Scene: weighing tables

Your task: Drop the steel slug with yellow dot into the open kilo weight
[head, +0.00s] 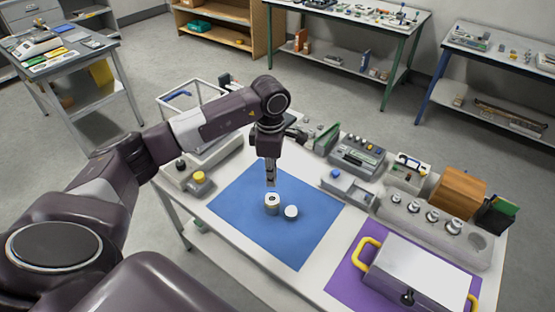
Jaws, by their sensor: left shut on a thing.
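The open kilo weight (272,208) stands upright on the blue mat (240,218), with a dark opening in its top. A round pale piece (291,212), perhaps its cap, lies on the mat just to its right. My left gripper (270,182) points straight down just above the weight's opening. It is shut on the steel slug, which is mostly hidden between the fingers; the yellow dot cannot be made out. My right gripper is out of view.
A purple mat (345,283) carries a metal case (420,278) with yellow handles at the right. A grey block with several weights (433,218) stands behind it. A balance (190,180) with a glass-sided frame stands at the left. The blue mat's front is clear.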

